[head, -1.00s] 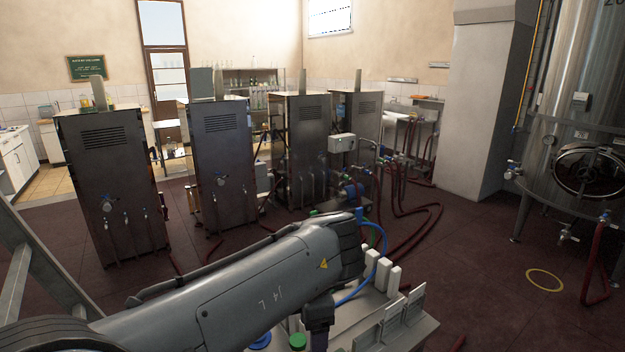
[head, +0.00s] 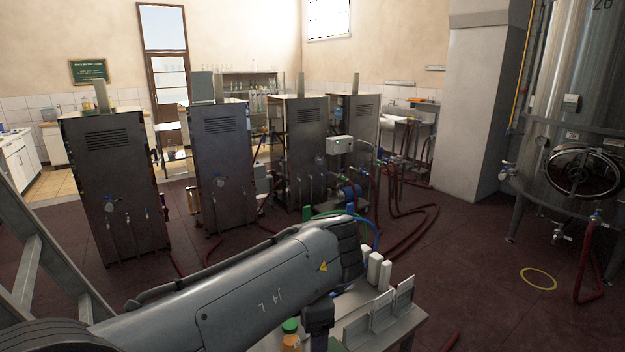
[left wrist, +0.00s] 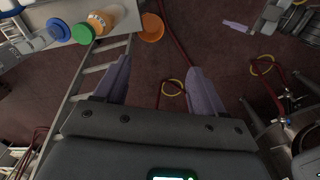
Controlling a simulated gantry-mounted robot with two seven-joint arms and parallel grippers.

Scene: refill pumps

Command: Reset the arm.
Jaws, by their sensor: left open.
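My left arm comes in from the lower left of the head view, and its wrist points down at the bottom middle. My left gripper (left wrist: 159,78) shows in the left wrist view with its two purple-grey fingers wide apart and nothing between them. The dark red floor lies below the fingers. In the head view the fingertips are hidden or cut off at the bottom edge.
A bench (head: 412,318) with white holders is close to my left wrist. An orange bottle with a green cap (head: 290,326) stands beside the wrist. Metal cabinets (head: 222,165) stand ahead. A steel tank (head: 585,110) and red hoses (head: 420,225) are on the right.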

